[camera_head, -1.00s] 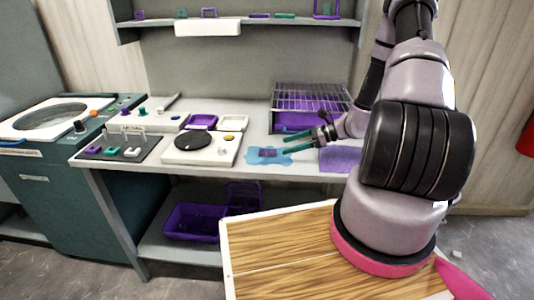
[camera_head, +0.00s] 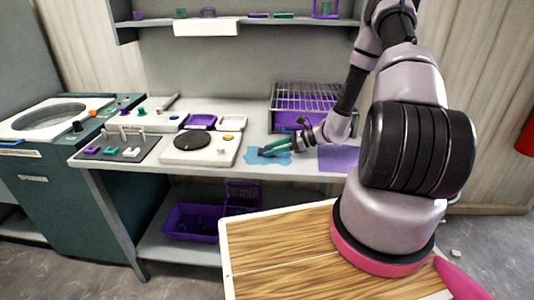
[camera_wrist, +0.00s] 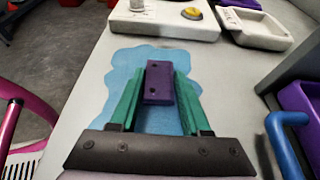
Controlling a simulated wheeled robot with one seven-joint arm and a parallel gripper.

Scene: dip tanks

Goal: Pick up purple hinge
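The purple hinge (camera_wrist: 159,84) is a small block with dark holes, seen from above in the wrist view. It lies between the green fingers of my gripper (camera_wrist: 159,92), over the blue patch (camera_wrist: 120,72). In the head view my gripper (camera_head: 270,148) is low over the blue patch (camera_head: 254,157) on the bench. There the fingers mostly hide the hinge. I cannot tell whether the hinge is lifted off the patch.
The white unit with a black disc (camera_head: 193,147) stands left of the patch, and a purple mat (camera_head: 339,157) lies to its right. A wire rack over a purple bin (camera_head: 305,97) stands behind. A blue tubular handle (camera_wrist: 283,145) is near at right in the wrist view.

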